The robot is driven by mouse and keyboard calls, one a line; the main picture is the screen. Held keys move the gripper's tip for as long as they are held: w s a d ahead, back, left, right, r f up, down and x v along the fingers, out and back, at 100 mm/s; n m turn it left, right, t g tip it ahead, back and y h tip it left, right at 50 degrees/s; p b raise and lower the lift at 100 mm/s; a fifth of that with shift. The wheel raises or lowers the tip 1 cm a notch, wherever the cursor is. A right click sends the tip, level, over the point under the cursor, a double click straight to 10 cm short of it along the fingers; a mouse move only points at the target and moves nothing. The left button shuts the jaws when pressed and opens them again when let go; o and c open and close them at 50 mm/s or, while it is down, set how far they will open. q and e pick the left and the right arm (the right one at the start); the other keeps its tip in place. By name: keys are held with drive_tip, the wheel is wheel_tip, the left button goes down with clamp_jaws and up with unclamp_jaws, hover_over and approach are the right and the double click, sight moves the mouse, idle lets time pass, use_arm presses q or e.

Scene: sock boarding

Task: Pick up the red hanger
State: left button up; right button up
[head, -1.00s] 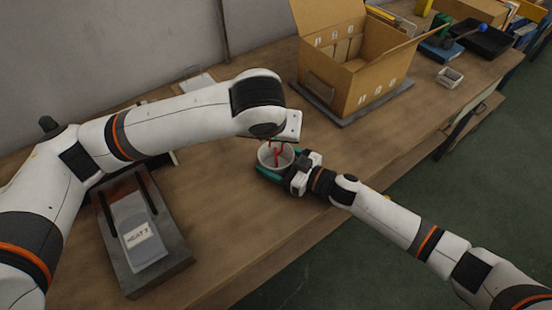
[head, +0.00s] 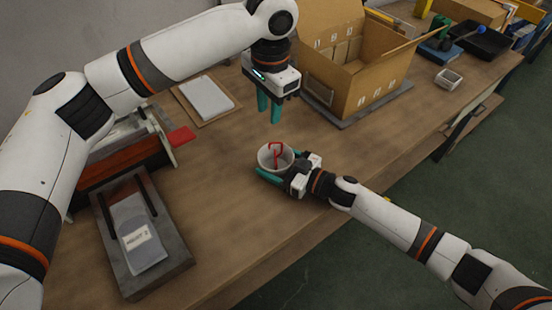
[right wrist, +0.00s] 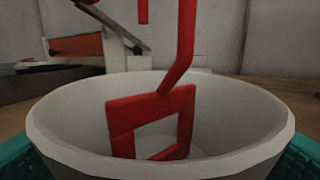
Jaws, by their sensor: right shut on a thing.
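The red hanger (head: 275,148) stands in the white cup (head: 262,162), with its hook end above the rim. In the right wrist view, the hanger's square lower frame (right wrist: 118,125) is inside the cup (right wrist: 240,125) and its stem rises out of the top of the picture. My right gripper (head: 278,164) is shut on the cup, with teal fingers along its outer sides. My left gripper (head: 269,112) hangs above and behind the cup, pointing down, with a small gap between its teal fingers. It is empty and apart from the hanger.
A cardboard box (head: 375,88) with open flaps stands behind on a grey mat. A grey block with a labelled packet (head: 140,240) lies at left, near a machine with a red handle (head: 180,136). A white pad (head: 206,98) lies at the back. The table in front is clear.

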use_arm(q)
wheel_tip(320, 180, down, 6)
hover_over(276, 157)
drive_tip(key=a, duration=0.1)
drive_tip(key=shift+a+f, duration=0.15)
drive_tip(key=shift+f, duration=2.6)
drive_tip(key=shift+c, duration=0.5)
clamp_jaws()
